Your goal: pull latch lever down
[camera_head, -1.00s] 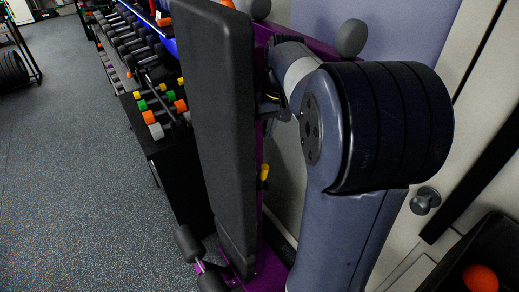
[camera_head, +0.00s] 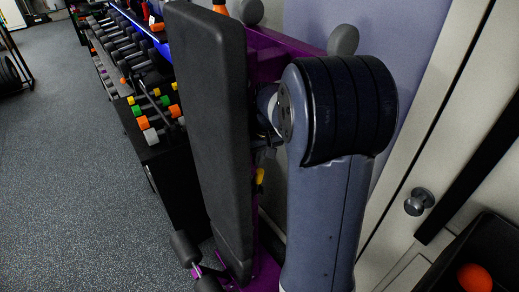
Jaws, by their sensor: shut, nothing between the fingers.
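An upright black padded bench (camera_head: 212,110) on a purple frame fills the middle of the head view. A small yellow-tipped lever (camera_head: 259,177) shows behind the right edge of its pad, on the frame side; I take this for the latch lever. My gripper (camera_head: 267,147) is a small dark shape just above the lever, between the pad and my arm. It is shut and empty. Its fingertips are partly hidden, and I cannot tell whether they touch the lever.
A dumbbell rack (camera_head: 135,80) runs along the left behind the bench. Foot rollers (camera_head: 185,248) stick out low at the front.

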